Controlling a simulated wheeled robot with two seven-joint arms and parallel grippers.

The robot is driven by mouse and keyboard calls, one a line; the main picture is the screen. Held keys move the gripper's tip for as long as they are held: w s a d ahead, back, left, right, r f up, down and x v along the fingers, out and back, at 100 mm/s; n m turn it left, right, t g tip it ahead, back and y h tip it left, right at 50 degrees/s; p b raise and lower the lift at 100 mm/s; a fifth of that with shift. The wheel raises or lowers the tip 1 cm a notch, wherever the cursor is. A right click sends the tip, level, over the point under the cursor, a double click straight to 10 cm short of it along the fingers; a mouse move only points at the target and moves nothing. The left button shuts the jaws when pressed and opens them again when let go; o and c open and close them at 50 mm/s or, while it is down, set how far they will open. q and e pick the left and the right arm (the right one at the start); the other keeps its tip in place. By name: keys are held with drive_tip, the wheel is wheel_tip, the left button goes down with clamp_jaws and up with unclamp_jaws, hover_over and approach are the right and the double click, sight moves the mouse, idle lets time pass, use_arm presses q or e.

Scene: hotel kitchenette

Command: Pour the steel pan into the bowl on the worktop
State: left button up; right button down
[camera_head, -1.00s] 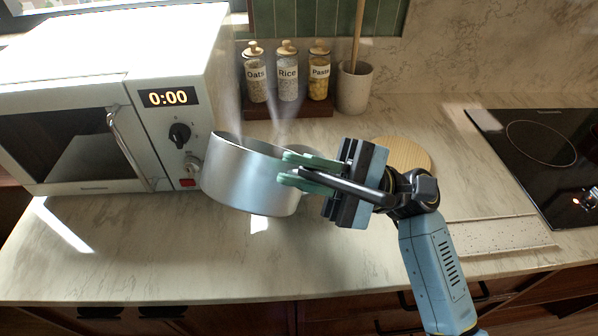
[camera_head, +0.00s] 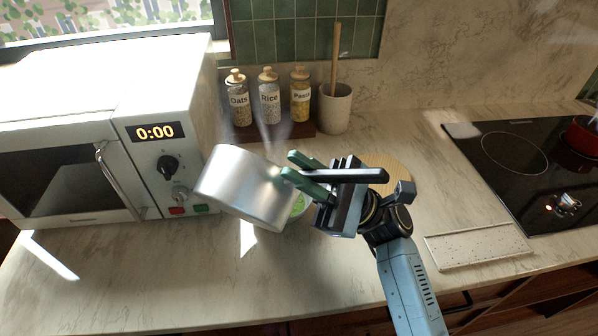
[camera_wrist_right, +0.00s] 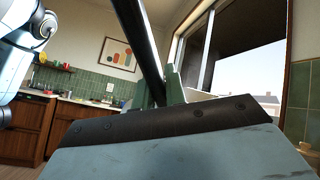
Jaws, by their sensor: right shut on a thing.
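The steel pan (camera_head: 245,190) is held in the air over the worktop (camera_head: 150,285), in front of the jars. It is tilted, with its smooth outer side towards me; its inside is hidden. My right gripper (camera_head: 302,177) is shut on the black pan handle (camera_head: 345,175), which also shows as a dark bar in the right wrist view (camera_wrist_right: 140,45). The bowl (camera_head: 304,213) is mostly hidden behind the pan and gripper; a little green shows in it. I cannot tell whether anything is falling from the pan. My left gripper is not in view.
A white microwave (camera_head: 75,180) stands close left of the pan. Jars of oats (camera_head: 238,100), rice (camera_head: 269,97) and pasta (camera_head: 300,97) and a utensil crock (camera_head: 334,108) stand behind. A round wooden board (camera_head: 393,167) and black hob (camera_head: 490,150) are right. The front worktop is clear.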

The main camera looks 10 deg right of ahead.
drive_tip(key=w+d+f+m+t+h+p, duration=0.1)
drive_tip(key=w+m+t+h, duration=0.4)
drive_tip(key=m+t, duration=0.5)
drive_tip(key=w+d+f+m+t+h+p, duration=0.1)
drive_tip(key=w+d+m+t+h, duration=0.5)
drive_tip(key=m, duration=1)
drive_tip(key=shift+w+d+t+h+p, duration=0.15)
drive_tip(key=shift+t+h+p, duration=0.9)
drive_tip(key=shift+t, duration=1.05)
drive_tip(key=shift+f, duration=0.15)
